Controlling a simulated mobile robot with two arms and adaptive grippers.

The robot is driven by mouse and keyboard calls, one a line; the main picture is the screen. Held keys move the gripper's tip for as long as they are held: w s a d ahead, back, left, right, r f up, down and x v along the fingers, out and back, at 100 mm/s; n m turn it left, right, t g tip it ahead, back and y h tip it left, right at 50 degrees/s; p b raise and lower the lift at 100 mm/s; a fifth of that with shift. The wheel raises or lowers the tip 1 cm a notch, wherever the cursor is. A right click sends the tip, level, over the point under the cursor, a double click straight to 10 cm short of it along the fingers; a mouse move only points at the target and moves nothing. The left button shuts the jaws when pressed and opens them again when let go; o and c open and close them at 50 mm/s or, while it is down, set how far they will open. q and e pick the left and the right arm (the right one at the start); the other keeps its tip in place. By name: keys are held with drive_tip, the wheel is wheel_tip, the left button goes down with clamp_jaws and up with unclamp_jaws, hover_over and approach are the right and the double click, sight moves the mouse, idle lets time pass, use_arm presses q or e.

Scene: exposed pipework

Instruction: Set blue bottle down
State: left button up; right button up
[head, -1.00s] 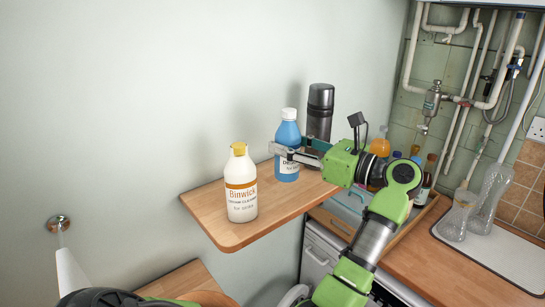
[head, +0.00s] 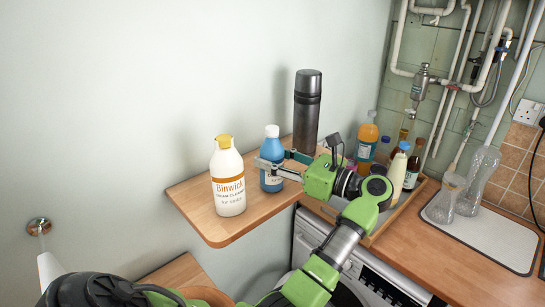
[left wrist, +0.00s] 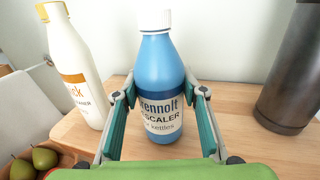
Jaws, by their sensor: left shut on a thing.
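The blue bottle (head: 271,181) with a white cap is upright at the wooden shelf (head: 238,230), between a white bottle and a dark flask. In the left wrist view the blue bottle (left wrist: 160,85) stands between my finger pads, label facing me. Its base looks level with the wood, but I cannot tell if it bears on it. My left gripper (head: 273,161) is shut on the blue bottle from the right side; its fingers (left wrist: 160,115) flank the bottle in the left wrist view. My right gripper is not in view.
The white Binwick bottle (head: 228,180) with a yellow cap stands close at left. The dark flask (head: 307,110) stands behind right. A crate (head: 399,214) of several bottles is on the counter at right. The shelf's front part is clear.

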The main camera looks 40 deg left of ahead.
use_arm(q)
drive_tip(key=shift+a+f+b, duration=0.15)
drive_tip(key=shift+f+b, duration=0.05)
drive_tip(key=shift+b, duration=0.1)
drive_tip(key=o, duration=1.5)
drive_tip(key=shift+w+a, duration=0.15)
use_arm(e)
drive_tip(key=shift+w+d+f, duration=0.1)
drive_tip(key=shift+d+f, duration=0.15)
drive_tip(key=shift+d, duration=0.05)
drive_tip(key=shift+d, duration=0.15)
use_arm(q)
drive_tip(key=shift+r+p, duration=0.3)
drive_tip(key=shift+p, duration=0.2)
drive_tip(key=d+b, duration=0.1)
drive_tip(key=d+f+b, duration=0.1)
drive_tip(key=d+b, duration=0.1)
drive_tip(key=shift+w+d, duration=0.1)
drive_tip(key=shift+w, duration=0.1)
drive_tip(key=w+d+b, duration=0.1)
drive_tip(key=d+b, duration=0.3)
drive_tip(key=d, duration=0.5)
drive_tip(key=shift+w+r, duration=0.25)
drive_tip(key=shift+r, duration=0.1)
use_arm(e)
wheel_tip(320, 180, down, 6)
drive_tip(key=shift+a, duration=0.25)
